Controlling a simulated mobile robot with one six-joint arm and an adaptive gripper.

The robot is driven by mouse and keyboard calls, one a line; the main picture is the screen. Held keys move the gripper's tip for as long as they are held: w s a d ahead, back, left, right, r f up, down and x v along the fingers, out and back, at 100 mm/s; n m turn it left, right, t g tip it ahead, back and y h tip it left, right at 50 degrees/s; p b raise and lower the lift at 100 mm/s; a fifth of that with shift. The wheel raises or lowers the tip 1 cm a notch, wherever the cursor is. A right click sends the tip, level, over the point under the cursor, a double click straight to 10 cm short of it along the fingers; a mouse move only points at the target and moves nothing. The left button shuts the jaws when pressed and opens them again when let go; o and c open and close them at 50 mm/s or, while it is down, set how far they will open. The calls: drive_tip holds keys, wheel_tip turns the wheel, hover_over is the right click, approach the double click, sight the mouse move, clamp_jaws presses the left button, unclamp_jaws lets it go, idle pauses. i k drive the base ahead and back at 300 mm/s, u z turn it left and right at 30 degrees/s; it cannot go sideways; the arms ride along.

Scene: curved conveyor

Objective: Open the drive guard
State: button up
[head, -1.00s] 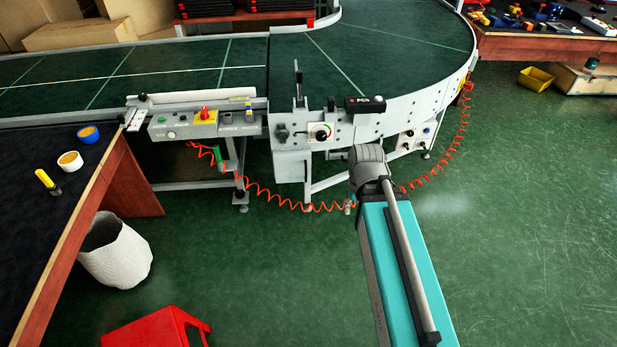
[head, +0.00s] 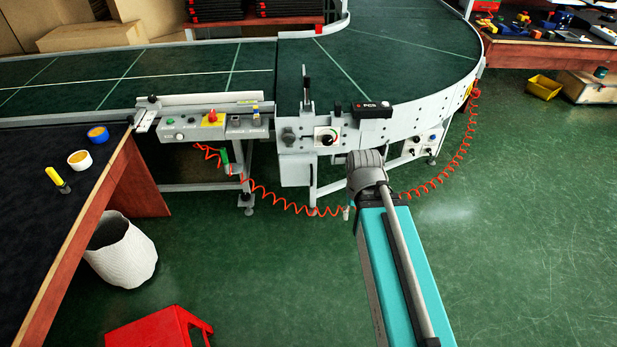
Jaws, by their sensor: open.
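The curved conveyor (head: 410,125) has a grey side wall around a green belt. At its near left end is a grey plate section with a dark round knob (head: 289,136), a dial (head: 326,137) and an upright lever (head: 306,85). A grey box-shaped cover (head: 295,170) hangs below these. I cannot tell for sure which part is the drive guard; no part there looks swung open. My teal arm reaches up from the bottom, its grey joint in front of the conveyor's lower side. My gripper does not show.
A control panel (head: 190,135) with a red knob is left of the plate section. A red coiled hose (head: 285,205) hangs beneath the conveyor. A dark-topped table (head: 40,225), white bin (head: 122,252) and red stool (head: 150,330) stand at left.

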sight(296, 170)
drive_tip(key=u, duration=0.55)
drive_tip(key=i, duration=1)
drive_tip(key=z, duration=0.05)
